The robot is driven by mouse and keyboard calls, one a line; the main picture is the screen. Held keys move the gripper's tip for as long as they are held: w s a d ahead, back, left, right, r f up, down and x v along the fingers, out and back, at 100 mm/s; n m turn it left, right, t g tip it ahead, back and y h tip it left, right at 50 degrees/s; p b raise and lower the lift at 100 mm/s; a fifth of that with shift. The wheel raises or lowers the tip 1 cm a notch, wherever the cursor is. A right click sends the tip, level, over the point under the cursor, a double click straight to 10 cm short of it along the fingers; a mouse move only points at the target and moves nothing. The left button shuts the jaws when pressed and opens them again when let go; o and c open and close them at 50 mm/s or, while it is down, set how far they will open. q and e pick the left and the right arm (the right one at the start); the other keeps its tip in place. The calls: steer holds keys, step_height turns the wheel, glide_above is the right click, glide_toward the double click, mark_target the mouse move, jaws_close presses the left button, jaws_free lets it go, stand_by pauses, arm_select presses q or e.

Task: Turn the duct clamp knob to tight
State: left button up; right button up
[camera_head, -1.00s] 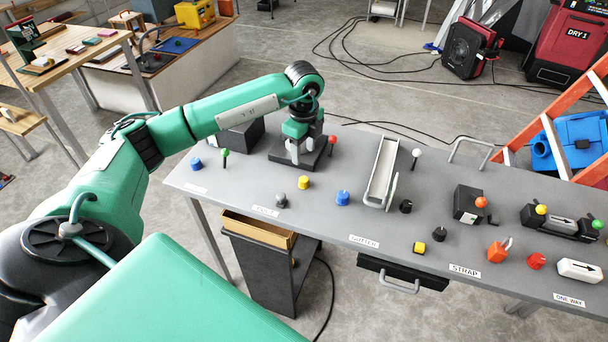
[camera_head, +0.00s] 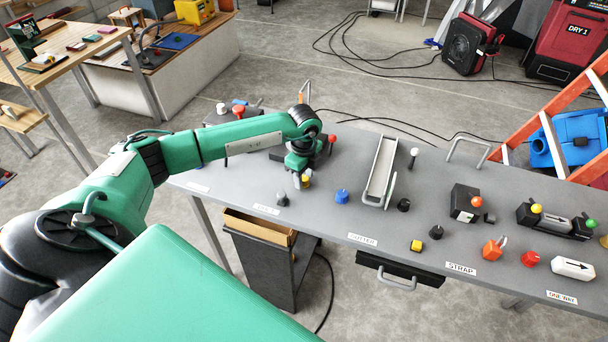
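A grey bench (camera_head: 330,220) carries several knobs and levers. My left gripper (camera_head: 302,182) points down at the left part of the bench, at a yellow knob (camera_head: 306,181). The gripper overlaps part of this knob, and whether the fingers touch it or how far apart they are is too small to tell. A dark grey knob (camera_head: 282,199) stands just in front and to the left, behind a small label (camera_head: 266,209) that is hard to read. I cannot tell for sure which knob belongs to the duct clamp. My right gripper is not in view.
A blue knob (camera_head: 342,195) stands right of the gripper, and a red-topped lever (camera_head: 332,140) rises behind it. A white gutter trough (camera_head: 381,170) is further right. My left forearm hides the bench's left part. An orange ladder (camera_head: 560,90) stands at the right.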

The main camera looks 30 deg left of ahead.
arm_select(q)
steer(key=c, duration=0.7)
